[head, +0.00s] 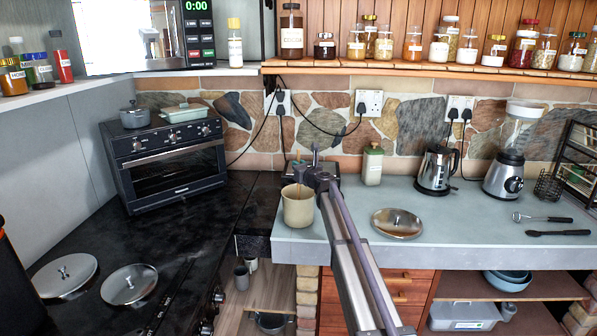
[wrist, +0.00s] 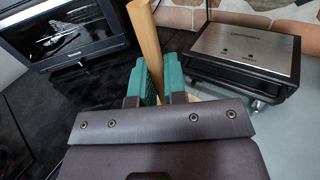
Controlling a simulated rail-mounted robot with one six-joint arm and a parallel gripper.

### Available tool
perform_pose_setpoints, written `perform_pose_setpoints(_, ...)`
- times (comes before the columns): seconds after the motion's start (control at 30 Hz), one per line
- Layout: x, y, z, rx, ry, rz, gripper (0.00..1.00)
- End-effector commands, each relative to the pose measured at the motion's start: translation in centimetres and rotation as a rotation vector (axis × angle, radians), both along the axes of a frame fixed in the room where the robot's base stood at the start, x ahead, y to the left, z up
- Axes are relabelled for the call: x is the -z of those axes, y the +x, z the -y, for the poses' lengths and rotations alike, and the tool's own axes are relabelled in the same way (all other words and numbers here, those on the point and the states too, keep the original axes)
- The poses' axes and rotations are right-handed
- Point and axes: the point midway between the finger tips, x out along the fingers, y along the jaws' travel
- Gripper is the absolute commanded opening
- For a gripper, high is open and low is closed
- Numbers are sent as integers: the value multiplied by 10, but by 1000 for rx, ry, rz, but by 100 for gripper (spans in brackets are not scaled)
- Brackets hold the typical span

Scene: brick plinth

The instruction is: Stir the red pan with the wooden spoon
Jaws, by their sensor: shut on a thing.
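My gripper (head: 305,177) is over the mouth of a cream crock (head: 298,210) at the left end of the grey counter. In the wrist view its green-padded fingers (wrist: 160,82) are shut on the wooden spoon's handle (wrist: 145,40), which sticks up between them. The spoon's lower end is hidden by the fingers and crock; I cannot tell whether it touches the crock. A dark pot with a reddish rim (head: 8,275) is cut off at the far left edge; I cannot tell if it is the red pan.
Two metal lids (head: 64,275) (head: 128,285) lie on the black worktop. A toaster oven (head: 165,160) stands behind. A steel-topped appliance (wrist: 245,50) is close behind the crock. A lid (head: 397,223), kettle (head: 436,170) and blender (head: 508,165) are to the right.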

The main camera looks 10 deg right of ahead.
Motion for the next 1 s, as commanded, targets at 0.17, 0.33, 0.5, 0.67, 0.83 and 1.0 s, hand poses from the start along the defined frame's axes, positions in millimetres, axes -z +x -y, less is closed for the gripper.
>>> perform_pose_setpoints(0.17, -58, 0, 0, 0, 0, 0, 0)
perform_pose_setpoints(0.33, -81, 0, 0, 0, 0, 0, 0)
perform_pose_setpoints(0.5, -82, 0, 0, 0, 0, 0, 0)
perform_pose_setpoints(0.67, -103, 0, 0, 0, 0, 0, 0)
perform_pose_setpoints(0.83, -122, 0, 0, 0, 0, 0, 0)
perform_pose_setpoints(1.0, -119, 0, 0, 0, 0, 0, 0)
